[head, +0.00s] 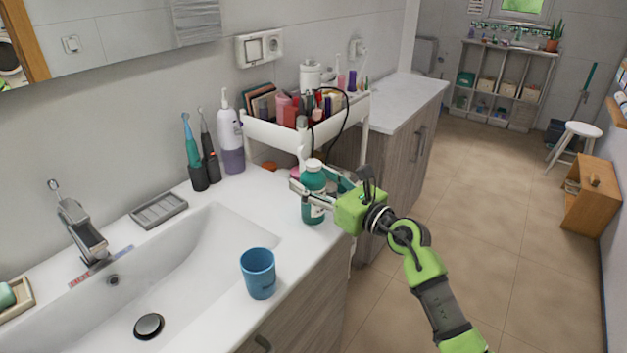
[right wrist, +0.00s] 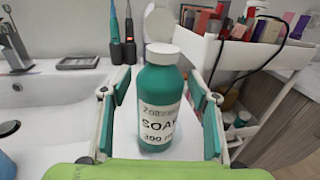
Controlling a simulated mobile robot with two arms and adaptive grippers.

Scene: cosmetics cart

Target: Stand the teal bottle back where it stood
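The teal bottle (head: 314,181), with a white cap and a white label reading "SOAP", stands upright on the white washbasin counter (head: 258,197), near its right end beside the cart. It also shows in the right wrist view (right wrist: 160,100). My right gripper (head: 311,179) reaches in from the right, with its fingers on either side of the bottle. In the right wrist view the gripper (right wrist: 155,88) is open, with a visible gap between the bottle and each finger. My left gripper is not in view.
A white cart (head: 272,134) filled with cosmetics stands right behind the bottle, with a dark cable hanging over it. A blue cup (head: 258,273) stands at the counter's front edge. Electric toothbrushes (head: 196,155) and a white-purple bottle (head: 231,140) stand along the wall.

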